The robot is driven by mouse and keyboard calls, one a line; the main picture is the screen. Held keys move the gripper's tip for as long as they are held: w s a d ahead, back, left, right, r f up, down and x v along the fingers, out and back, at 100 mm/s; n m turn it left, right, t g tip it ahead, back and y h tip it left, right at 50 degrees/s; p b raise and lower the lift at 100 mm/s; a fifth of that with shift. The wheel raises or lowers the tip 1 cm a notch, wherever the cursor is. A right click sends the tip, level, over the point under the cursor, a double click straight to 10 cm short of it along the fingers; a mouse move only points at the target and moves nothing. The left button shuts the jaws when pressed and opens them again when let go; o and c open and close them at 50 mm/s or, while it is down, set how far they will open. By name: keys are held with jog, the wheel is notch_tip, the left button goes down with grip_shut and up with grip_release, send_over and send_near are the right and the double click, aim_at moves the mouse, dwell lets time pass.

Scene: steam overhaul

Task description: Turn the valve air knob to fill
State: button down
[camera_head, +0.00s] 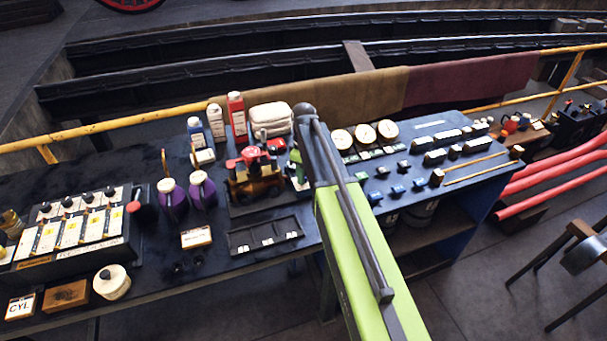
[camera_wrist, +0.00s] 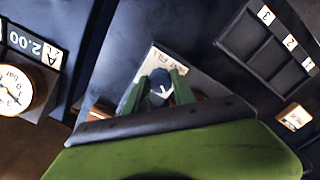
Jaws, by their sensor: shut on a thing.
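The valve air knob (camera_wrist: 159,88) is a small dark round knob with a white pointer mark, in the middle of the wrist view. It sits on a plate with a pale label (camera_wrist: 160,62) that reads partly "FILL"; the rest of the label is too small or covered. My gripper (camera_wrist: 158,90) has its two green fingers on either side of the knob and is shut on it. In the head view my gripper (camera_head: 297,165) reaches down to the bench beside the toy locomotive (camera_head: 262,186). My arm hides the knob there.
A black tray (camera_head: 265,235) with numbered compartments lies left of my arm; it also shows in the wrist view (camera_wrist: 252,38). Several dial gauges (camera_head: 364,135) stand to the right; one gauge (camera_wrist: 14,89) shows at the wrist view's left. Purple cans (camera_head: 173,200) and bottles stand left.

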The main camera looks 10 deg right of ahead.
jog(key=m, duration=0.3)
jog(key=shift+m, duration=0.4)
jog(key=m, duration=0.3)
jog(key=shift+a+m, duration=0.1)
jog(key=shift+m, duration=0.2)
jog(key=m, duration=0.3)
jog(key=shift+m, duration=0.4)
jog(key=m, duration=0.3)
jog(key=shift+m, duration=0.3)
jog(key=m, duration=0.4)
jog(key=shift+a+m, duration=0.1)
jog(key=shift+m, duration=2.4)
